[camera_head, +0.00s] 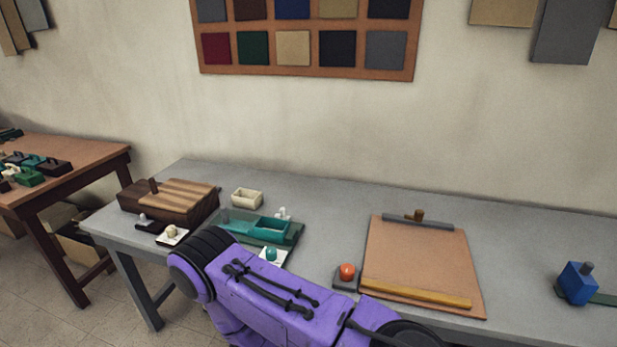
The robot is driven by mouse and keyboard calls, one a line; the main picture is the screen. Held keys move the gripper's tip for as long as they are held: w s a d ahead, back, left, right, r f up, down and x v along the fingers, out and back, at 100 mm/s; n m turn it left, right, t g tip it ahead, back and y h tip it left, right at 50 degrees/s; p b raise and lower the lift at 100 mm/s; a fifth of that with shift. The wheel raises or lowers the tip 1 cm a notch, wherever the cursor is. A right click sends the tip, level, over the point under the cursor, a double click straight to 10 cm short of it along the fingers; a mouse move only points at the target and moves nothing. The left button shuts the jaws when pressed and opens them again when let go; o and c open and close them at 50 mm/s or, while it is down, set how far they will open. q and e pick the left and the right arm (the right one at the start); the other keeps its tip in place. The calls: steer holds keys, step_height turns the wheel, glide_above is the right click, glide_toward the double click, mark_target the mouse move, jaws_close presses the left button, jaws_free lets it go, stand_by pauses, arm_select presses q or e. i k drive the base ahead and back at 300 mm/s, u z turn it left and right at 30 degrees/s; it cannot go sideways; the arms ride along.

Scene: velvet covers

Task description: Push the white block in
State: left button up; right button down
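Several small pale pieces could be the white block, and I cannot tell which one it is. A cream hollow box (247,198) stands behind the teal tray. A small white piece (282,213) stands at the back of the teal tray (262,228). A white square with a teal ball (273,256) lies at the tray's front. Another white square with a cream ball (172,236) lies to the left, by the striped wooden box (170,201). Neither gripper shows.
On the grey table (330,220), an orange ball on a dark base (346,276) stands beside a tan board (420,262) with a yellow bar. A blue block (577,283) stands far right. A brown side table (75,150) is at left. The table's back middle is clear.

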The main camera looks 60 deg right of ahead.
mark_target(282, 215)
steer(key=z, duration=1.35)
